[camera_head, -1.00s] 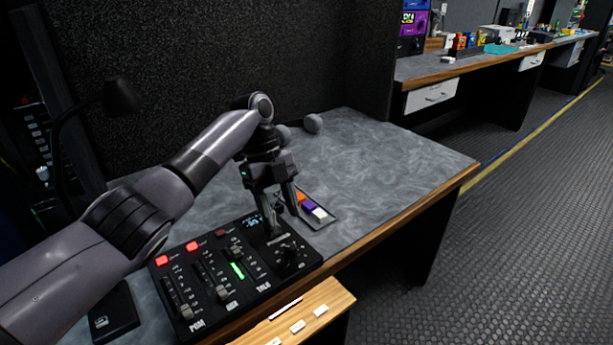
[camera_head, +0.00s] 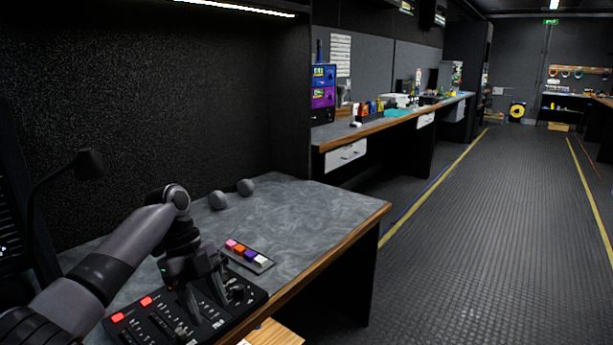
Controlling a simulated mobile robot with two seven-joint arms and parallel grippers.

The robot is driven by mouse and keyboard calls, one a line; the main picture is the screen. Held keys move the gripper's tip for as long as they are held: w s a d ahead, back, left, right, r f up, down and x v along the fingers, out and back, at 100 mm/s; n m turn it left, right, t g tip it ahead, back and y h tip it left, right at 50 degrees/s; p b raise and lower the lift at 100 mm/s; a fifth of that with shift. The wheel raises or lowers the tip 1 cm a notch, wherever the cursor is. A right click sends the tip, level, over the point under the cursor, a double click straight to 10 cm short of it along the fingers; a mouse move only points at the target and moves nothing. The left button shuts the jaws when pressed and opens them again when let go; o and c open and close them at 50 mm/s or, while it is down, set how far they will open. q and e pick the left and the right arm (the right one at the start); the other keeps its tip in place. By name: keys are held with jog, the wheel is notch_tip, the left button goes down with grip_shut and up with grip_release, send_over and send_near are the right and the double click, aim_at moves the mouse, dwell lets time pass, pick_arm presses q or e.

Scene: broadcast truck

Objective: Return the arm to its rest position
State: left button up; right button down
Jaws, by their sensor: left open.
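My left arm (camera_head: 120,255) comes in from the left, with its elbow bent over the near desk. My left gripper (camera_head: 208,312) points down, open and empty, over the black mixer panel (camera_head: 254,297). The fingers cover part of the panel's knobs and faders. I cannot tell whether the fingertips touch it. Two lit red buttons (camera_head: 146,301) show on the panel's left side. My right gripper is not in view.
A small pad with coloured keys (camera_head: 247,254) lies behind the mixer. A bent black lamp (camera_head: 89,162) is at left. The grey desktop (camera_head: 320,210) is clear at right, with open floor (camera_head: 470,230) beyond.

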pick_arm(q)
jog(key=s+d+f+n+t, duration=0.35)
jog(key=s+f+n, duration=0.65)
jog(key=s+f, duration=0.75)
jog(key=s+a+r+n+t+y, duration=0.1)
jog(key=s+a+n+y, duration=0.1)
jog(key=s+a+n, duration=0.4)
jog(key=s+a+r+n+t+y, duration=0.1)
jog(key=s+a+n+t, duration=0.1)
jog(key=s+n, duration=0.6)
jog(key=w+d+f+t+h, duration=0.2)
jog(key=w+d+f+t, duration=0.2)
jog(key=w+f+t, duration=0.2)
notch_tip(320, 180, up, 10)
jog(key=s+a+p, duration=0.1)
jog(key=p, duration=1.1)
jog(key=shift+a+m+t+p, duration=0.2)
jog(key=shift+m+t+p, duration=0.15)
jog(key=shift+m+p, duration=0.05)
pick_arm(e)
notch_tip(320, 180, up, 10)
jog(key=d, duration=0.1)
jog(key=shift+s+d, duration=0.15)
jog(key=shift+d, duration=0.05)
pick_arm(q)
jog(key=shift+f, duration=0.1)
